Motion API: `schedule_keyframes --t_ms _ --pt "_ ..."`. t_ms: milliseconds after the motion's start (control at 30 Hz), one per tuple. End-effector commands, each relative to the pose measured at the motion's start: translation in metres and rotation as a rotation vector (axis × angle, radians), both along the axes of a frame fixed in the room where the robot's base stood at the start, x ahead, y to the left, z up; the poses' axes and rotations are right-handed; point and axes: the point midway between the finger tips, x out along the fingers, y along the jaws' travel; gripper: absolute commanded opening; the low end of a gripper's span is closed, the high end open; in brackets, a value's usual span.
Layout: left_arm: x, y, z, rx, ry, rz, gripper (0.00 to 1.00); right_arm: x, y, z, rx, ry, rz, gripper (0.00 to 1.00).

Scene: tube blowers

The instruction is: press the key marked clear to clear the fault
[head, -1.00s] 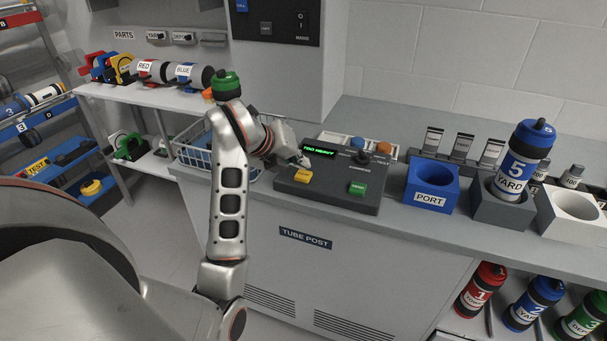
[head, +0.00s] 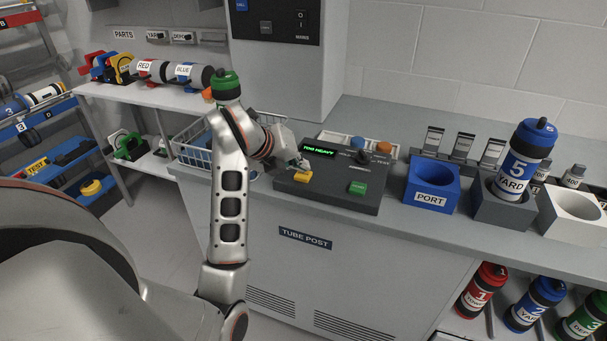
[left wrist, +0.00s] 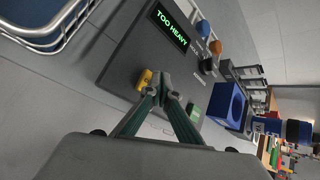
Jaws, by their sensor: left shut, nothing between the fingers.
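The dark control panel (head: 325,192) on the counter has a lit green display (head: 319,152) reading TOO HEAVY. It has a yellow key (head: 296,178) at the left and a green key (head: 357,188) to its right. The yellow key's lettering is not readable. My left gripper (head: 304,165) is shut and empty, its tips low over the panel at the yellow key. In the left wrist view the shut left fingertips (left wrist: 162,88) are right beside the yellow key (left wrist: 144,79); I cannot tell whether they touch. My right gripper is not in view.
A blue port block (head: 431,184) and a grey holder with a blue tube (head: 522,160) stand right of the panel. A wire basket (head: 192,152) is left of it.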

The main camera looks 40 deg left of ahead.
Motion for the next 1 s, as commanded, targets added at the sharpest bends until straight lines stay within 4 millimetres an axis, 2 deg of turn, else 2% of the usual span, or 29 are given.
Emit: schedule_keyframes --t_ms 367,1000 --pt "0.0000 -0.0001 -0.0020 0.000 0.000 0.000 0.00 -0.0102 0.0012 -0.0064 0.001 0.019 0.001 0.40" --pt "-0.0001 -0.0004 -0.0092 0.000 0.001 -0.001 0.00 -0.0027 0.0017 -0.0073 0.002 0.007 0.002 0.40"
